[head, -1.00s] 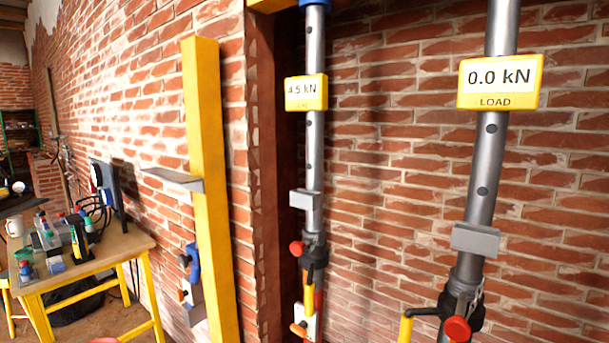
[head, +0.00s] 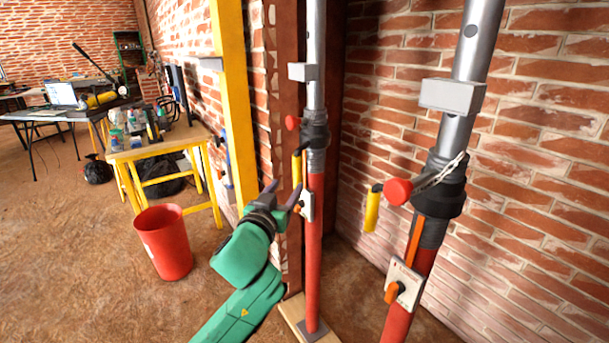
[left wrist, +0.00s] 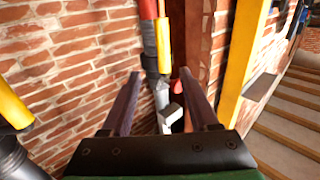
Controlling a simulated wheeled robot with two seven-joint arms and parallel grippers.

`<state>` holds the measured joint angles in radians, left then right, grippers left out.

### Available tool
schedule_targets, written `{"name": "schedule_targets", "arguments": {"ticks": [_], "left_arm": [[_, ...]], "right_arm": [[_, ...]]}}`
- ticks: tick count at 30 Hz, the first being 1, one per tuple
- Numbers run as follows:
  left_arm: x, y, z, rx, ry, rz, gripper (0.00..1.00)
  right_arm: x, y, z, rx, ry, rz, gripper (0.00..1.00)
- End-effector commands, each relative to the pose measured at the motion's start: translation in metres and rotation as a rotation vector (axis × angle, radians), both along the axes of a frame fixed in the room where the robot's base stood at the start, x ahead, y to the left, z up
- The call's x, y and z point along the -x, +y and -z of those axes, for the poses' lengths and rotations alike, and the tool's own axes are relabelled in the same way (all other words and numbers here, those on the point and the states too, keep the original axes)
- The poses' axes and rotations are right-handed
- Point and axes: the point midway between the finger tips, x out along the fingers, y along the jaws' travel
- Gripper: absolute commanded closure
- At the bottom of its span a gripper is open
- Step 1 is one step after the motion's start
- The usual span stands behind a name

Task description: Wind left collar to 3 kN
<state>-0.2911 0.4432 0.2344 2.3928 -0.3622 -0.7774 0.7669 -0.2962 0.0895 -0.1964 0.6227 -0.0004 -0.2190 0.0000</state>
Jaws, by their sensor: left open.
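The left prop has a red lower tube (head: 314,240), a grey upper tube and a dark collar (head: 315,130). A yellow handle (head: 297,168) hangs from the collar, below a red knob (head: 292,122). My left gripper (head: 284,191), on a green arm, is open just left of and slightly below that handle. In the left wrist view the open fingers (left wrist: 158,88) point towards the left prop; its yellow handle (left wrist: 163,40) shows beyond the fingertips, with nothing clasped. I cannot tell whether they touch. Load displays and my right gripper are out of view.
A right prop with its own dark collar (head: 440,185) and yellow handle (head: 372,209) stands close by. A yellow post (head: 229,90) and brick wall are behind. A red bucket (head: 163,243) and a workbench (head: 160,147) stand left. Open floor lies in front.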

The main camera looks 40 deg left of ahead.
Motion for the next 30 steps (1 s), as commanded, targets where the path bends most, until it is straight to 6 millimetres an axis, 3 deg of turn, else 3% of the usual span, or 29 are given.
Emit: {"name": "schedule_targets", "arguments": {"ticks": [7,15,20,27,28,30], "left_arm": [[-0.050,0.022,-0.004,-0.005,0.001,-0.002,0.39],[-0.113,0.048,-0.002,-0.002,0.003,-0.001,0.39],[-0.129,0.054,-0.001,-0.001,0.004,0.001,0.39],[-0.130,0.055,0.000,0.000,0.004,0.001,0.39],[-0.130,0.055,0.000,0.000,0.004,0.001,0.47],[-0.130,0.055,0.000,0.000,0.004,0.001,0.74]], "right_arm": [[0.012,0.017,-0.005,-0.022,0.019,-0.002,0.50],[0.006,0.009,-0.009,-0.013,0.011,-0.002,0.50],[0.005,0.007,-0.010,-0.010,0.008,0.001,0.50],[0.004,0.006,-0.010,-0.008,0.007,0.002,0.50],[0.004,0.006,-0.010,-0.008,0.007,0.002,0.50],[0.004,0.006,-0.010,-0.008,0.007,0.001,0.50]]}}
